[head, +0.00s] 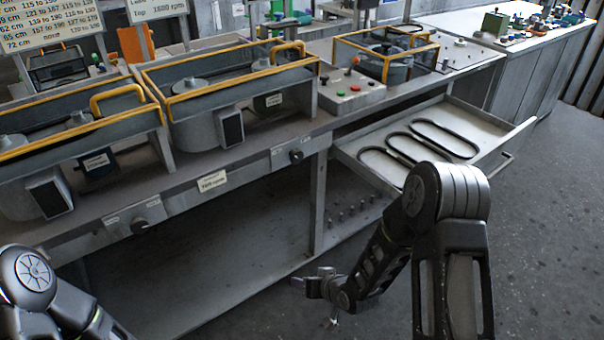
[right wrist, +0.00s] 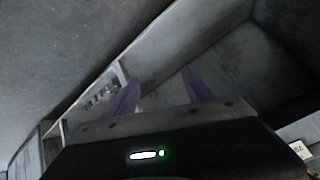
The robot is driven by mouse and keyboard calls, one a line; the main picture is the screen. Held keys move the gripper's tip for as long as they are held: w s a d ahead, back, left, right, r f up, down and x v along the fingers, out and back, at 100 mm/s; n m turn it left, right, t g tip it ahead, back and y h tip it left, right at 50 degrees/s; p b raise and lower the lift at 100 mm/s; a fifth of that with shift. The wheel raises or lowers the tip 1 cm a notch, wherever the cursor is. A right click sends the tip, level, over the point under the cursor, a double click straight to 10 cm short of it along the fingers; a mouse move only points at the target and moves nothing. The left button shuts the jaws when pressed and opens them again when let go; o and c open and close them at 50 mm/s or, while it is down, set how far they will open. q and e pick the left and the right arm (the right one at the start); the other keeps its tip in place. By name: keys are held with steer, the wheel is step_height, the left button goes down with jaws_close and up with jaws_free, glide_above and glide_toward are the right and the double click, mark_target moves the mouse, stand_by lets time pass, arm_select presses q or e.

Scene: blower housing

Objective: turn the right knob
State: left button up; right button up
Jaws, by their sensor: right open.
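Two dark knobs sit on the front rail of the bench in the head view. The right knob (head: 296,155) is beside a small label, near the bench post. The left knob (head: 140,225) is further left on the same rail. My right gripper (head: 322,285) hangs low in front of the bench, below the right knob and well apart from it. Its two purple fingers (right wrist: 160,92) show spread and empty in the right wrist view. My left gripper is out of view; only part of my left arm shows at the lower left.
An open drawer (head: 507,150) with several black belts juts out at the right, close to my right arm. Yellow-framed guards (head: 235,85) and a button box (head: 350,95) stand on the bench top. Under the bench is an open space. The floor in front is clear.

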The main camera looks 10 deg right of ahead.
steer(key=w+d+r+t+b, duration=0.25)
steer(key=w+r, duration=0.25)
steer(key=w, duration=0.4)
steer(key=n+t+y+b, duration=0.4)
steer(key=n+t, duration=0.1)
steer(key=t, duration=0.1)
glide_toward(298, 157)
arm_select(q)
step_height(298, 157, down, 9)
arm_select(e)
steer(key=shift+w+a+r+g, duration=0.1)
steer(key=shift+w+r+g, duration=0.1)
steer(key=shift+g, duration=0.05)
steer(key=x, duration=0.8)
steer(key=shift+c, duration=0.2)
